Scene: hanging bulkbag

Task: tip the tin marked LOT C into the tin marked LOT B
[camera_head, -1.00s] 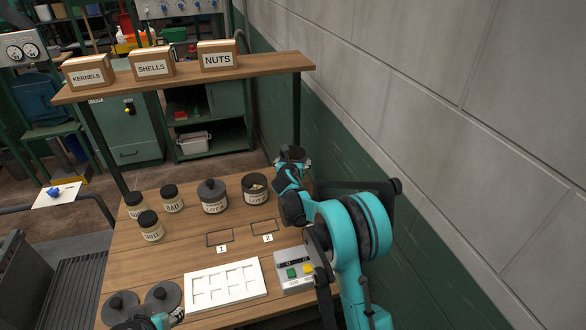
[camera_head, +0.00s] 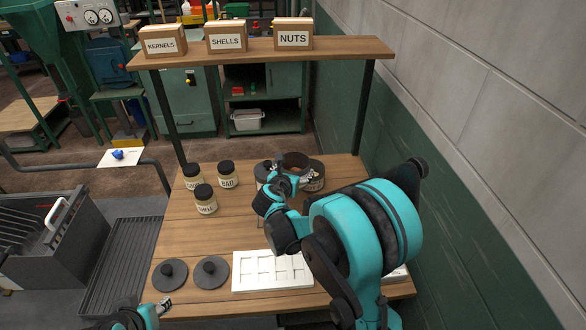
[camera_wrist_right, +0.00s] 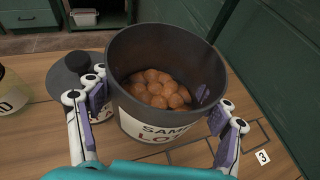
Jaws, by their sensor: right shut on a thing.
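My right gripper (camera_head: 292,171) is shut on an open dark grey tin (camera_head: 296,159), held at the back of the table. In the right wrist view this tin (camera_wrist_right: 150,118) is roughly upright, holds several round brown nuts and shows "SAMPLE LO"; its last letter is hidden. The right gripper's fingers (camera_wrist_right: 160,108) are on either side of it.
A lidded tin (camera_wrist_right: 72,78) stands close left of the held tin. Several black-capped jars (camera_head: 206,200) stand at the left. Two loose lids (camera_head: 211,271) and a white tray (camera_head: 270,271) lie in front. A shelf (camera_head: 260,50) with labelled boxes is above the back.

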